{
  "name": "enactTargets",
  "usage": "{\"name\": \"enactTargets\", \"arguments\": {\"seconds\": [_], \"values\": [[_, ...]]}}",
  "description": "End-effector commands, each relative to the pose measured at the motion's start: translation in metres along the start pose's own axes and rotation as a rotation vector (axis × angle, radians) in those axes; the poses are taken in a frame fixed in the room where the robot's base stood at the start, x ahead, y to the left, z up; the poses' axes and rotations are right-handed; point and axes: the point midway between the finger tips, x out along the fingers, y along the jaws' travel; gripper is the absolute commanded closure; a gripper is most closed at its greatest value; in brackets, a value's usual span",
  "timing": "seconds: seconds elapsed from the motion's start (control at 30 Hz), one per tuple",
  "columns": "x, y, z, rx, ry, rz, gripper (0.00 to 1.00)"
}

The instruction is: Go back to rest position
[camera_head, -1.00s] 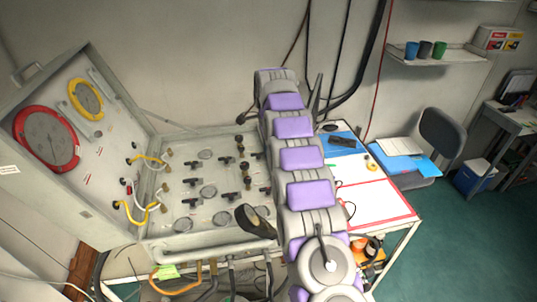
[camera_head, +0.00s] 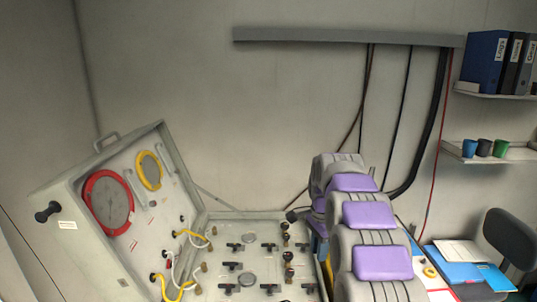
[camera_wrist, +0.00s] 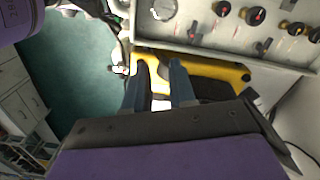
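My gripper (camera_wrist: 160,68) shows in the wrist view with its two dark fingers apart and nothing held between them. It hangs near the edge of the grey air panel (camera_wrist: 225,50); a yellow part (camera_wrist: 205,70) lies beyond the fingers. In the head view my purple and grey arm is folded at the lower right and hides the gripper. The diver air panel (camera_head: 245,225) stands open at the lower left, with a red-ringed gauge (camera_head: 108,202) and a yellow-ringed gauge (camera_head: 149,170) in its lid. Several black valve handles sit on its face.
A desk with blue folders (camera_head: 470,272) is right of my arm, with a dark chair (camera_head: 510,238) beside it. Shelves on the right wall hold cups (camera_head: 484,148) and binders (camera_head: 487,60). Cables run down the back wall. Green floor (camera_wrist: 75,75) shows clear in the wrist view.

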Motion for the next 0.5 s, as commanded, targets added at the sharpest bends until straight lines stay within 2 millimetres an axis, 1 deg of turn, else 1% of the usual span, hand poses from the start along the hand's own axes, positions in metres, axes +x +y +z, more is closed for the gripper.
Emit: {"name": "enactTargets", "arguments": {"seconds": [0.03,0.2,0.37,0.5], "values": [[-0.003,0.013,0.006,-0.044,-0.003,0.004,0.75],[-0.011,0.056,0.025,-0.201,-0.009,0.013,0.75],[-0.012,0.101,0.043,-0.349,-0.02,0.03,0.75],[-0.01,0.142,0.059,-0.476,-0.025,0.037,0.75]]}}
